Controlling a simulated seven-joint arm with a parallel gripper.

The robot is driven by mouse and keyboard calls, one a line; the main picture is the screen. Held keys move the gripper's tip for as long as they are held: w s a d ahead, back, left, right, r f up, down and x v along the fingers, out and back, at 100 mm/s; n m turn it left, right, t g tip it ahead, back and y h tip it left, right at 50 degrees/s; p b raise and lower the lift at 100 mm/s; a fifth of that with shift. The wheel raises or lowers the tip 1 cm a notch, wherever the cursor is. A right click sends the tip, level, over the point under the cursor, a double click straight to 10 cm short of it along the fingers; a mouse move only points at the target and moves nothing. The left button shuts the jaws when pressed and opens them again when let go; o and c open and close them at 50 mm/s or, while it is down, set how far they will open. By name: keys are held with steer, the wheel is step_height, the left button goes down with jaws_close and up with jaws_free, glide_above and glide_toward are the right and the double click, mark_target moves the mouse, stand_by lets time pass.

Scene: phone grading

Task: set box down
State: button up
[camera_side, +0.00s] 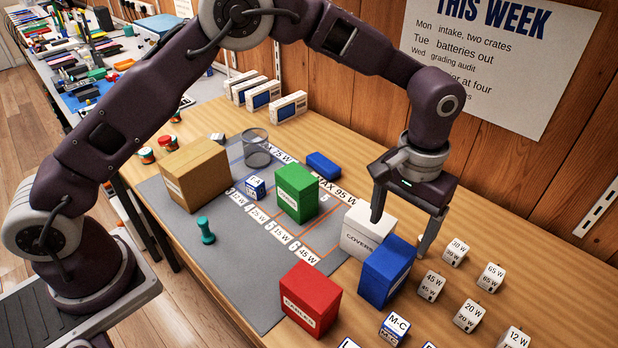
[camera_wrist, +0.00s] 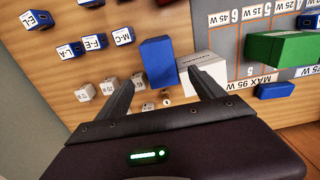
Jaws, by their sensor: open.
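My gripper (camera_side: 400,236) is open and empty, above the far side of a white box (camera_side: 360,240) labelled COVERS and a blue box (camera_side: 380,285). Both boxes stand upright side by side on the wooden table. In the wrist view, my gripper (camera_wrist: 160,76) has the blue box (camera_wrist: 158,60) showing between its fingers. The right finger overlaps the white box (camera_wrist: 212,68) there; I cannot tell whether it touches. A green box (camera_side: 296,195) stands on the grey mat. A red box (camera_side: 310,300) stands near the mat's front edge.
Several white wattage cubes (camera_side: 469,316) stand at the right. The wooden wall (camera_side: 570,110) is behind.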

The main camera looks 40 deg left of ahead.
steer(key=s+a+r+t, duration=0.1)
steer(key=s+a+r, duration=0.2)
steer(key=a+r, duration=0.6)
steer(key=s+a+r+t, duration=0.1)
steer(key=s+a+r, duration=0.4)
steer(key=s, duration=0.3)
steer(key=s+a+r+t, duration=0.2)
steer(key=s+a+r, duration=0.3)
steer(key=s, duration=0.4)
steer(key=shift+s+a+r+t, duration=0.2)
steer(key=shift+a+r+t, duration=0.1)
steer(key=shift+a, duration=0.55)
steer(key=o, duration=0.3)
steer(key=s+a+f+t, duration=0.1)
steer(key=s+f, duration=0.1)
steer(key=s, duration=0.4)
steer(key=shift+a+f, duration=0.15)
steer(key=shift+a, duration=0.2)
steer(key=shift+o, duration=0.9)
steer(key=shift+s+f, duration=0.1)
steer(key=shift+s, duration=0.05)
